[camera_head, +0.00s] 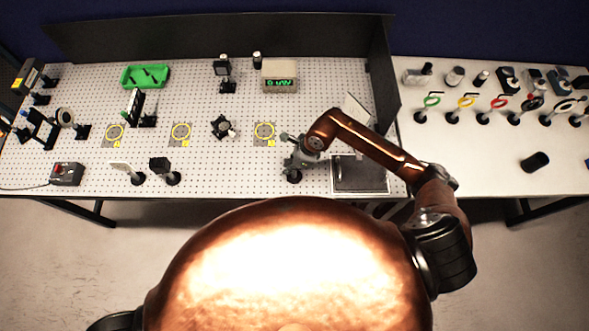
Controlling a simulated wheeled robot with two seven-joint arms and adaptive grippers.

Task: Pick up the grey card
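A pale grey card (357,110) shows behind my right forearm, near the right wall of the enclosure. It looks tilted, and its lower part is hidden by the arm. Another pale card (121,167) stands on a post at the front left of the board. I cannot tell for sure which is the grey card. My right gripper (290,164) points down near the board's front edge, over a dark round post base (294,176). It is left of and in front of the tilted card. Its fingers are too small to read. My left gripper is out of view.
A dark, light-rimmed tray (386,187) lies at the board's front right. A green bin (146,75) and a display box (280,76) stand at the back. Optics mounts and yellow-marked spots dot the perforated board (200,100). The side table (460,165) has coloured rings.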

